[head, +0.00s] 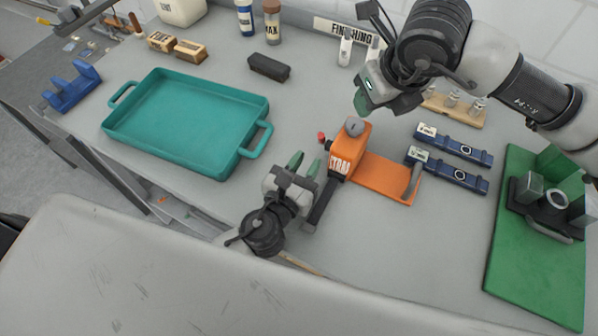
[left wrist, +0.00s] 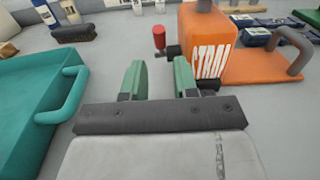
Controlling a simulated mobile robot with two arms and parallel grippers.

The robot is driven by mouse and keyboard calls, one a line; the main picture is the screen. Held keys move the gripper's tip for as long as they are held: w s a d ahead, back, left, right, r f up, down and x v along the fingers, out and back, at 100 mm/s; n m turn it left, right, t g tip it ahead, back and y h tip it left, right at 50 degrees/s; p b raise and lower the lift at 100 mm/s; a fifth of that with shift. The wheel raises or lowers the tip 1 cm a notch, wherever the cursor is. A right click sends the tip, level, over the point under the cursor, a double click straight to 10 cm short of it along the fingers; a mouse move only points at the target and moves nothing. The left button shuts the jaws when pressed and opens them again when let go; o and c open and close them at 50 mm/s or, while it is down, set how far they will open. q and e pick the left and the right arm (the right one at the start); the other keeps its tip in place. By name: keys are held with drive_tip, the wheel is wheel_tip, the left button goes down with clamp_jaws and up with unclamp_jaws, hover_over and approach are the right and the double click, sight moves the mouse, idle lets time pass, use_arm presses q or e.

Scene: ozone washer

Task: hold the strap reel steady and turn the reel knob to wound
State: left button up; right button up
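The orange strap reel (head: 345,158), lettered STRAP, stands upright on an orange base (head: 385,178) mid-bench, with a grey loop handle (head: 413,183) at the base's right end. A grey round knob (head: 353,127) sits on top. A small red knob (head: 321,136) sticks out at its left; it shows upright in the left wrist view (left wrist: 159,37). My left gripper (head: 304,165) is open, its green fingers apart and empty, just left of the reel's body. My right gripper (head: 362,100) is above and behind the reel, clear of it; its finger gap is hidden.
A teal tray (head: 118,122) lies to the left. Two blue levels (head: 452,170) lie to the right, then a green board (head: 515,270) with a clamp-like fixture. A black brush (head: 268,67) and bottles (head: 272,22) stand behind. The bench between tray and reel is mostly clear.

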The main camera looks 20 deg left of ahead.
use_arm(q)
drive_tip(key=w, duration=0.2)
drive_tip(key=w+d, duration=0.1)
drive_tip(key=w, duration=0.4)
drive_tip(key=shift+w+d, duration=0.25)
drive_tip(key=shift+w, duration=0.05)
clamp_jaws()
use_arm(e)
drive_tip(key=o, duration=0.5)
drive_tip(key=shift+w, duration=0.15)
drive_tip(key=shift+c, duration=0.2)
drive_tip(key=n+g+y, duration=0.1)
drive_tip(key=n+g, duration=0.4)
drive_tip(key=n, duration=1.2)
approach(356, 123)
drive_tip(key=shift+g, duration=0.3)
drive_tip(key=x, duration=0.9)
drive_tip(key=shift+w+f, duration=0.1)
drive_tip(key=shift+w, duration=0.15)
